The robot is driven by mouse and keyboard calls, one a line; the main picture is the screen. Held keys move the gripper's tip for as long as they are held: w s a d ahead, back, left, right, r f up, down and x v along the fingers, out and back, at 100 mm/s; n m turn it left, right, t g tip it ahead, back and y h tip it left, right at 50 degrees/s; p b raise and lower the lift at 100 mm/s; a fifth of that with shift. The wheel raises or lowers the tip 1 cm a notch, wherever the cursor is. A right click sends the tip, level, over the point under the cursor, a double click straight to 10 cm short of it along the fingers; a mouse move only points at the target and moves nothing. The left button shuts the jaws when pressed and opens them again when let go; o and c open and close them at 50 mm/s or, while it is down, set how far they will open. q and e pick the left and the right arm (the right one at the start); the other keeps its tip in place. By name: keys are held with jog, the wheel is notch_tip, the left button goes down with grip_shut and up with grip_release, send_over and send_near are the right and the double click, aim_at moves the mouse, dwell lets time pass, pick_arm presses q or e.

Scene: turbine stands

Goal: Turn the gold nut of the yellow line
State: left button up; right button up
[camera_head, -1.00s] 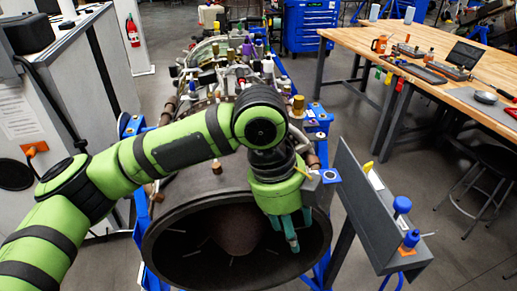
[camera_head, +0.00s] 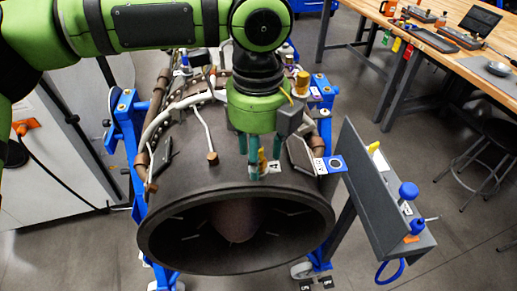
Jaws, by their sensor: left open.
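My left gripper (camera_head: 260,160) has teal fingers pointing down over the top front of the dark turbine casing (camera_head: 190,185). It is open. A small yellow piece (camera_head: 262,158) shows between its fingers, beside a small white label (camera_head: 273,167). I cannot tell whether the fingers touch it, and the gold nut of the yellow line cannot be made out clearly there. A larger gold cylinder (camera_head: 302,82) stands behind and right of the gripper. A copper-brown fitting (camera_head: 212,158) ends a pale pipe to the left. My right gripper is not in view.
A blue stand (camera_head: 126,112) holds the turbine. A grey angled tray (camera_head: 372,195) with blue-capped items stands close at the right. A wooden workbench (camera_head: 440,35) with tools is at the upper right. A pale cabinet (camera_head: 60,165) stands left.

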pick_arm(q)
jog(key=shift+w+f, duration=0.6)
jog(key=shift+f, duration=0.4)
jog(key=shift+s, duration=0.15)
jog(key=c, duration=0.5)
grip_shut()
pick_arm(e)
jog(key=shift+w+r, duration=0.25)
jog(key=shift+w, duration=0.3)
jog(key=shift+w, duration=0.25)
pick_arm(q)
jog(key=shift+f+n, duration=0.15)
jog(key=shift+n, duration=0.35)
